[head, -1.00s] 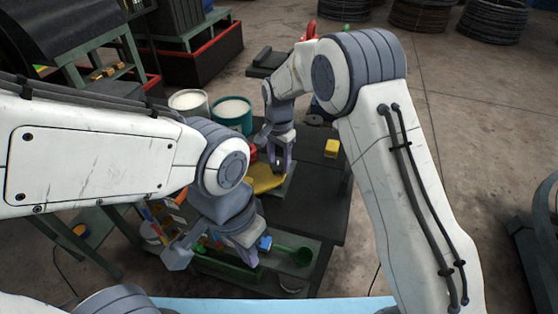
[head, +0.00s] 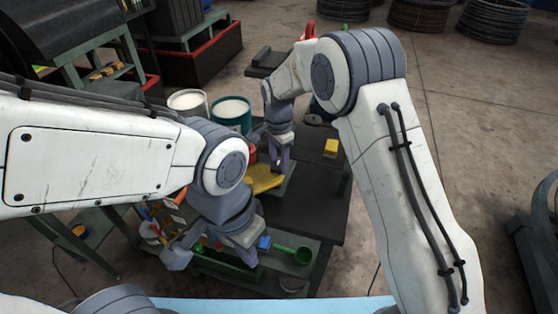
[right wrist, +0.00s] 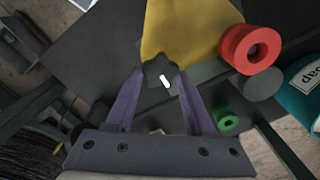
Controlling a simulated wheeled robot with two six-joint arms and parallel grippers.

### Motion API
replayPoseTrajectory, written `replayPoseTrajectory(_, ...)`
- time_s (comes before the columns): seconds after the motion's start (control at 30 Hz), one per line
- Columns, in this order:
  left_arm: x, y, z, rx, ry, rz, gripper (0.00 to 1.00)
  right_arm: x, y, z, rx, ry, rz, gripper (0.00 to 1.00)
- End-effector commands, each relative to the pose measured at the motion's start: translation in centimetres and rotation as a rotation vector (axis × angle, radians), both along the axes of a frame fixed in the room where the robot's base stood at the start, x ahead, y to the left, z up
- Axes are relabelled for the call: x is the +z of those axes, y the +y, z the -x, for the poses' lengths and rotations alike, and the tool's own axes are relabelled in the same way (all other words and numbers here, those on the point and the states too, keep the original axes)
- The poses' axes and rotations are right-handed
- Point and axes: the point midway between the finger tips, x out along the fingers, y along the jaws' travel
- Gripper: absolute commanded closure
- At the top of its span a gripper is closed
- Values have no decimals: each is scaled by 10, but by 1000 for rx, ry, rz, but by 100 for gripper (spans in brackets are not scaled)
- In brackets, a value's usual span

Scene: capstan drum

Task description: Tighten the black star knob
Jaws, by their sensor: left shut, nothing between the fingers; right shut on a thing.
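The black star knob (right wrist: 158,71) is between the fingertips of my right gripper (right wrist: 159,80) in the right wrist view, with a white mark on its top. It sits at the edge of a yellow plate (right wrist: 185,30). My right gripper (head: 277,168) is shut on the knob, and in the head view it points down at the yellow plate (head: 262,180) and hides the knob. My left gripper (head: 248,256) is shut and empty, lower in the head view, above the near end of the bench.
A red ring-shaped part (right wrist: 250,48) and a smaller green one (right wrist: 227,120) are close to the right finger. A teal can (head: 232,114) and a white can (head: 187,101) stand behind. A yellow block (head: 331,147) lies on the dark bench (head: 315,195).

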Motion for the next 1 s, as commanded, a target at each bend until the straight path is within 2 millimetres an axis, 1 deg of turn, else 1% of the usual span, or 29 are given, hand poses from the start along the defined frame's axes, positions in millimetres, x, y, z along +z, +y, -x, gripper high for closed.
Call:
replayPoseTrajectory(0.03,0,0,0,0,0,0,100,2,0,-1,-4,-3,-2,100)
replayPoseTrajectory(0.07,0,0,0,0,0,0,100,2,0,-1,-4,-3,-2,39)
replayPoseTrajectory(0.1,0,0,0,0,0,0,100,2,0,-1,-4,-3,-2,24)
replayPoseTrajectory(0.13,0,0,0,0,0,0,100,2,0,-1,-3,-2,-3,16)
replayPoseTrajectory(0.43,0,0,0,0,0,0,100,1,0,0,-1,0,-1,16)
replayPoseTrajectory(0.57,-4,0,0,0,0,0,100,9,1,-1,-1,-3,-2,16)
replayPoseTrajectory(0.67,-10,0,0,0,0,0,100,25,1,-1,-1,-6,-3,16)
replayPoseTrajectory(0.8,-17,0,0,-1,0,0,100,53,1,-1,-1,-7,-4,16)
replayPoseTrajectory(1.0,-23,0,0,-1,0,0,100,89,0,-1,-2,-4,-3,16)
